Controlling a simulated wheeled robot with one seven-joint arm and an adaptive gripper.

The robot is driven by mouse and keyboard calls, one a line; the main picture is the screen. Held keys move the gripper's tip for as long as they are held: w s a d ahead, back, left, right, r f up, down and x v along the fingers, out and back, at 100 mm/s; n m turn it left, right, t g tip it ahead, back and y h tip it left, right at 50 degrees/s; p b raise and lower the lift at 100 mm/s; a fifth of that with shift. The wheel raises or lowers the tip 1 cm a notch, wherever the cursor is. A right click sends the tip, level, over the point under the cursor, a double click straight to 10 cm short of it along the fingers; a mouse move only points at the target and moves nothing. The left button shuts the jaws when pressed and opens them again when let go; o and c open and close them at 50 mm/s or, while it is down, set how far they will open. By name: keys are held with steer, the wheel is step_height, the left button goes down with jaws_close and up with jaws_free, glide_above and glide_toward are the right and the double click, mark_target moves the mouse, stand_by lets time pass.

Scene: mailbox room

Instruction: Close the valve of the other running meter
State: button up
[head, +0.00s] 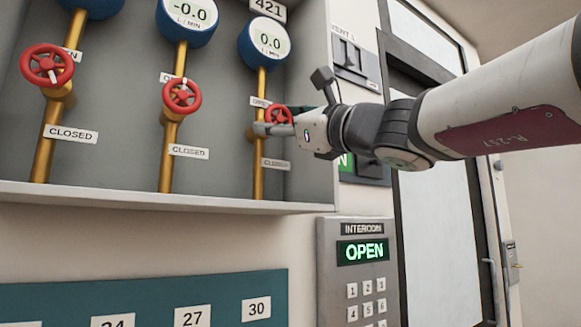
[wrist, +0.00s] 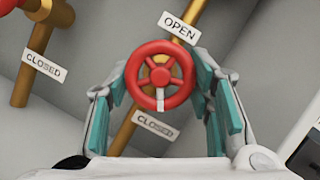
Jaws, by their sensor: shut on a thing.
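Three meters with red valve wheels stand in a wall recess. The right meter (head: 268,43), under plate 421, reads 0.0; the middle meter (head: 187,15) reads -0.0. My gripper (head: 270,129) is at the right valve wheel (head: 278,109). In the wrist view its fingers are shut on this red wheel (wrist: 160,75), one on each side. The wheel's white mark (wrist: 160,98) points down towards the partly hidden CLOSED label (wrist: 156,128), away from the OPEN label (wrist: 180,27). The middle wheel (head: 181,97) and left wheel (head: 47,66) stand free. The left meter's reading is out of view.
The recess has a bottom ledge (head: 150,199). An intercom (head: 362,255) showing OPEN is below right. A switch box (head: 352,58) and a door frame are to the right, behind my arm. Number plates 27 (head: 193,317) and 30 (head: 256,308) are below.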

steer(key=o, duration=1.1)
steer(key=shift+f, duration=0.1)
steer(key=shift+o, duration=0.2)
steer(key=v, duration=1.2)
